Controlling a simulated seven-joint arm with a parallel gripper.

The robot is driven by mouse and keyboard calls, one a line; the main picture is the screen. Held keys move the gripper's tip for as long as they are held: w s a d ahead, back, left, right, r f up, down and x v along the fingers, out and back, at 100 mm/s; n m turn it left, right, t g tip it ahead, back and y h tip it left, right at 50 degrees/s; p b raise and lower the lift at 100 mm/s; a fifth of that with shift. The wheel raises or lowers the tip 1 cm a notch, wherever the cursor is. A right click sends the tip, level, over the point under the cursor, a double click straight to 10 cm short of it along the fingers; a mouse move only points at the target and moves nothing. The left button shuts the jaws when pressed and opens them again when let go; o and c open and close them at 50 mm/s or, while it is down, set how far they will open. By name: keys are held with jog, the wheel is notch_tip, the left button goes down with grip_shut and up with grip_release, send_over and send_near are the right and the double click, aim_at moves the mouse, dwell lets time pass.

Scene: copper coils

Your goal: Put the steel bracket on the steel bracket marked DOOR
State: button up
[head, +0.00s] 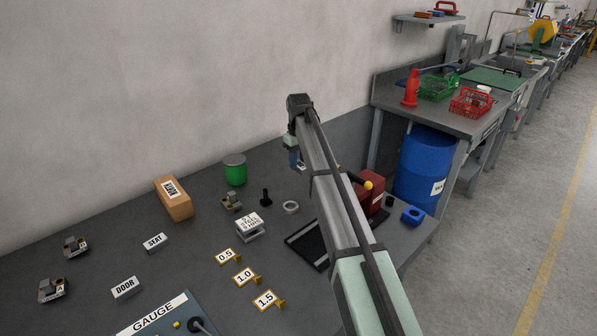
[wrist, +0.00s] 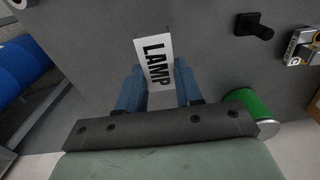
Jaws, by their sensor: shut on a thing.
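My gripper (wrist: 158,88) is shut on a bracket marked LAMP (wrist: 157,62), a pale angled piece with a white labelled face, held between the blue fingers. In the head view my gripper (head: 295,156) is above the back of the bench, right of the green can, and the held piece is mostly hidden there. The bracket marked DOOR (head: 125,288) rests at the front left of the bench, far from my gripper. A similar bracket marked SEAT (head: 155,243) lies behind it.
A cardboard box (head: 173,198), green can (head: 235,170), labelled metal block (head: 249,226) and black peg (head: 266,197) stand between. Yellow number tags (head: 245,276), a gauge panel (head: 160,318) and small metal fixtures (head: 52,289) are nearer. Bare bench surrounds the DOOR bracket.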

jog(key=shift+r, duration=1.05)
jog(key=s+a+r+n, duration=0.1)
jog(key=s+a+n, duration=0.1)
jog(key=s+a, duration=0.65)
jog(key=s+a+n, duration=0.1)
jog(key=s+a, duration=0.3)
jog(key=a, duration=1)
jog(key=s+a+r+n, duration=0.1)
jog(key=s+a+n, duration=0.1)
jog(key=s+a, duration=0.65)
jog(key=m, duration=0.4)
send_over(124, 284)
jog(key=shift+f, duration=4.7)
jog(key=shift+f, duration=0.15)
